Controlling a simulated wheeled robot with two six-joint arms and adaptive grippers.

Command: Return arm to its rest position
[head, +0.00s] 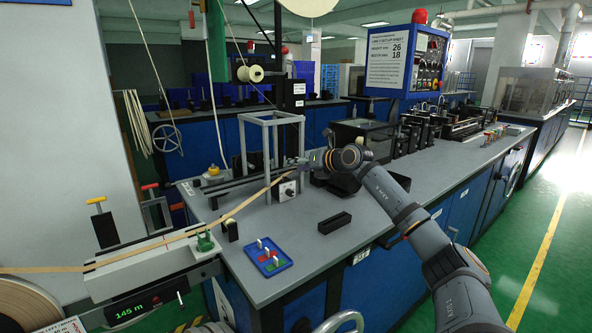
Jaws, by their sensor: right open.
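My right arm comes in from the lower right and reaches over the blue-sided bench (405,205). Its gripper (297,163) points left, beside the grey upright frame (268,130); its fingers are small and dark here. A tan tape (235,210) runs from the reel (25,305) at the lower left, across the grey guide block, up to near the gripper's tips. I cannot tell whether the tape touches the fingers. The right gripper is open. My left gripper is not in view.
A blue tray (268,258) with small red and green pieces and a black block (334,223) lie on the bench's front part. A small dial box (286,189) stands below the gripper. A blue control panel (405,62) rises behind. The bench around the black block is clear.

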